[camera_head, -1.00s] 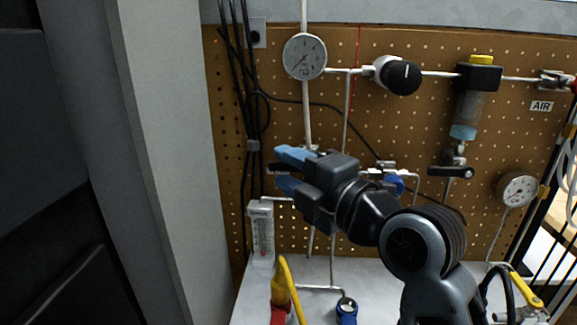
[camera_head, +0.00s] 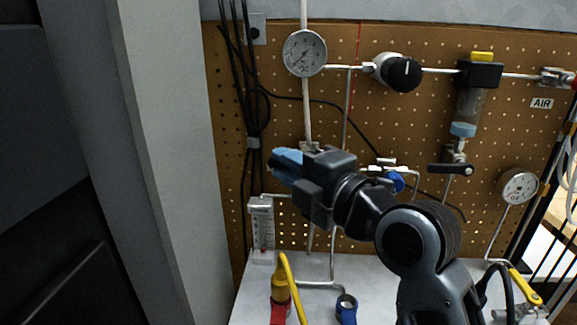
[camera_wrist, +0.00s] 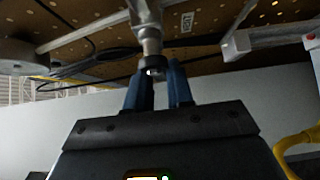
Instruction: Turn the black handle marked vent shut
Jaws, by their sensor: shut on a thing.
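My gripper (camera_head: 286,166) is in front of the pegboard, left of centre in the head view, with its blue fingers close together. In the wrist view my gripper (camera_wrist: 158,80) has its fingers on either side of a black handle (camera_wrist: 152,72) and is shut on it. The handle sits at the end of a metal valve fitting (camera_wrist: 149,38). A small white label (camera_wrist: 187,22) is beside it, its text too small to read surely. In the head view my gripper mostly hides the handle, so its angle is unclear.
A round gauge (camera_head: 305,53) and a black knob (camera_head: 403,74) are above. Another black handle (camera_head: 450,169) is to the right under a filter (camera_head: 468,108). A clear flow meter (camera_head: 262,226) and a yellow-handled tap (camera_head: 281,283) are below. A grey upright (camera_head: 185,170) stands left.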

